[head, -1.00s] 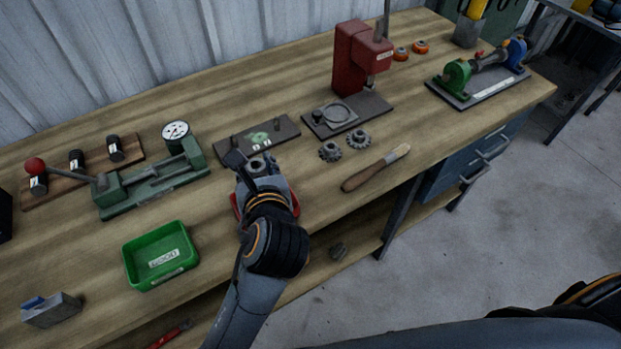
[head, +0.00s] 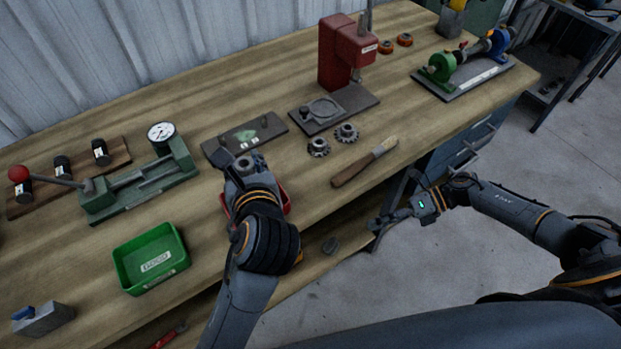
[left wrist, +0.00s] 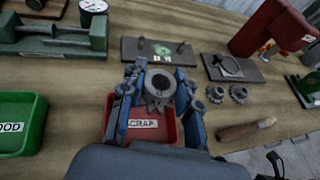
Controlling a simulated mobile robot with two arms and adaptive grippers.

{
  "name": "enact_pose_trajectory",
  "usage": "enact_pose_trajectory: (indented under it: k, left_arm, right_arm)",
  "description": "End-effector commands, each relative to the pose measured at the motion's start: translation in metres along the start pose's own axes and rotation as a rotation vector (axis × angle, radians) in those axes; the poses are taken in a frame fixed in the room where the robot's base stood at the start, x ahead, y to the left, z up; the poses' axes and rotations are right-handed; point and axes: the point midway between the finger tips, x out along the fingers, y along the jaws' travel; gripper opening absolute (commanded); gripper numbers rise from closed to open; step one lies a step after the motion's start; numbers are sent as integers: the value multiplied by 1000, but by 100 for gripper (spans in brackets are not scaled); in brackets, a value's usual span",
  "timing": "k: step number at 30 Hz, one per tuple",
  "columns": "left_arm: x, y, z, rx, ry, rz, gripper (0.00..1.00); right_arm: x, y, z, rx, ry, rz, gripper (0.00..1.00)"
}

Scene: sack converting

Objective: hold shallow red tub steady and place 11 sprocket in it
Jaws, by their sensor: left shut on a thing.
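The shallow red tub (head: 287,203), with a SCRAP label in the left wrist view (left wrist: 112,130), stands near the bench's front edge, largely hidden in the head view by my left gripper (head: 240,168). In the left wrist view my left gripper (left wrist: 158,95) is shut on a grey toothed sprocket (left wrist: 158,82), over the tub; the gap beneath is hard to judge. Two more sprockets lie on the bench, one at left (head: 319,148) and one at right (head: 346,133). My right gripper (head: 382,220) is off the bench's front edge; its fingers are too small to read.
A green tub (head: 125,265) stands left of the red one. A wooden-handled brush (head: 365,163) lies near the front edge. Behind are a plate with pegs (head: 215,153), a red press (head: 338,70) and a green dial fixture (head: 110,207). Bare bench lies between the tubs.

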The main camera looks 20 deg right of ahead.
Motion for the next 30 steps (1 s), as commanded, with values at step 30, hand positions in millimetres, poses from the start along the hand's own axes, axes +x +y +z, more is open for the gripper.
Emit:
enact_pose_trajectory:
  k: [30]
  left_arm:
    - [0, 0, 1, -1, -2, -1, 0]
  right_arm:
    - [74, 208, 106, -1391, 139, 350, 30]
